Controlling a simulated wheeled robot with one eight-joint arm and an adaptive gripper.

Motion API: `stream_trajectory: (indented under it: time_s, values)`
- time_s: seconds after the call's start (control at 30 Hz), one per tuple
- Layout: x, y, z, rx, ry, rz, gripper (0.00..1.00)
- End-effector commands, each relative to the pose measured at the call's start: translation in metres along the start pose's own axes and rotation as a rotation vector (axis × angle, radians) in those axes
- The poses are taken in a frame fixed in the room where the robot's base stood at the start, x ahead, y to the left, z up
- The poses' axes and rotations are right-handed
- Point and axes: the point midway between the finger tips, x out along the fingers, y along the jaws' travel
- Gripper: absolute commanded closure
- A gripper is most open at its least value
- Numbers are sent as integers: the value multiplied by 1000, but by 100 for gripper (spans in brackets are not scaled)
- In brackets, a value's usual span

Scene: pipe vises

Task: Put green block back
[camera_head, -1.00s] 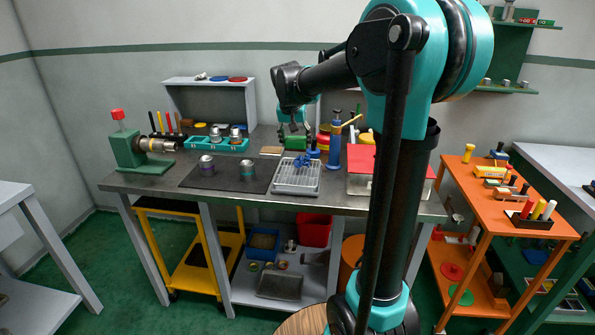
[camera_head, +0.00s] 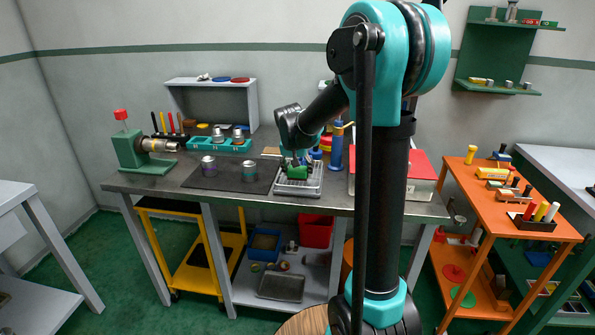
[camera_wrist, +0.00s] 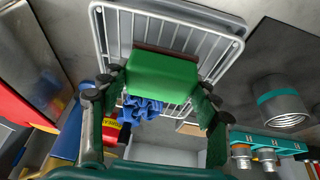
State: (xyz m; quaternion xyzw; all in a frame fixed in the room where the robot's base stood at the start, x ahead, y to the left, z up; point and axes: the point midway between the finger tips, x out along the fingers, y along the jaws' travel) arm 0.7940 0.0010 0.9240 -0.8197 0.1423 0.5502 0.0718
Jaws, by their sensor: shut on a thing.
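The green block (camera_head: 298,173) is in my gripper (camera_head: 295,164), over the grey wire tray (camera_head: 283,190) on the workbench. In the wrist view the green block (camera_wrist: 161,84) sits between the two fingers of my gripper (camera_wrist: 160,80), which are shut on its sides. The wire tray (camera_wrist: 222,16) lies behind the block there. I cannot tell whether the block touches the tray. A blue knobbed part (camera_wrist: 141,109) shows just below the block in the wrist view.
A dark mat (camera_head: 222,181) with two metal cylinders (camera_head: 208,166) (camera_head: 249,170) lies left of the tray. A red-topped case (camera_head: 410,164) is on the right. A blue upright tool (camera_head: 336,148) stands behind the tray. A teal holder (camera_head: 226,146) sits at the back left.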

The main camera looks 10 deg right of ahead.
Motion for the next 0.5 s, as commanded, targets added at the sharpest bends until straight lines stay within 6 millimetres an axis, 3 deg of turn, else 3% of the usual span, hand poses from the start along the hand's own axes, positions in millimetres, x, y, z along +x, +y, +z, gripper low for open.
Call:
stream_trajectory:
  time_s: [0.17,0.2,0.33,0.5]
  values:
    - [3,0,1,0,0,0,81]
    - [2,0,1,0,0,0,34]
    - [2,0,1,0,0,0,18]
    - [2,0,1,0,0,0,18]
